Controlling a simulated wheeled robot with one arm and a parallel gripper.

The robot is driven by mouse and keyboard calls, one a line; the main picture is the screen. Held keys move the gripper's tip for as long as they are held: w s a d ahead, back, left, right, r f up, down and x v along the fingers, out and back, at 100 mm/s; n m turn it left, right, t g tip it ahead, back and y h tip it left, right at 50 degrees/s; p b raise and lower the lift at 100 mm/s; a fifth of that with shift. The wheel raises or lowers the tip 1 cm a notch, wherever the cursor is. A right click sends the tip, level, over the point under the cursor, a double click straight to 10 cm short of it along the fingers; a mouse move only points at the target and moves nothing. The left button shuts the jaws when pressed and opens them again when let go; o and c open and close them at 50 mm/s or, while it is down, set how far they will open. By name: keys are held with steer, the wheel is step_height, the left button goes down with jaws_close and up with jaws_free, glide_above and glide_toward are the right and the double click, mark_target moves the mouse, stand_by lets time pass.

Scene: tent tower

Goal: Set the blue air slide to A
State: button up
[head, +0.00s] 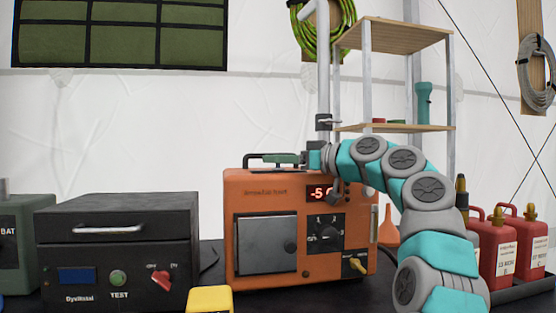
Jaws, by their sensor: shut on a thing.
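The orange heater unit (305,268) stands on the dark table and has a lit red display, a dial and a dark door on its front. My gripper (302,159) is at the top of this unit, with my arm reaching over from the right. A small blue-green piece (281,159) lies along the unit's top at the gripper's tips; I take it to be the air slide. My gripper is shut on it. The tips are small here, and the wrist hides part of the top. I cannot read any letter A or the slide's setting.
A black box (118,228) with a TEST button and red switch stands left of the heater. A yellow object (210,299) is at the front edge. A shelf stand (398,38) rises behind.

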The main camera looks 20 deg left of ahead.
mark_target(260, 171)
jaws_close()
stand_by(0.8)
steer(key=s+a+b, duration=0.1)
steer(key=s+a, duration=0.1)
steer(key=a, duration=0.1)
steer(key=shift+s+a+f+b, duration=0.1)
steer(key=shift+s+a+b, duration=0.05)
steer(key=shift+a+b, duration=0.2)
steer(key=shift+s+a, duration=0.15)
steer(key=shift+a, duration=0.1)
steer(key=o, duration=0.7)
jaws_free()
steer(key=shift+a, duration=0.1)
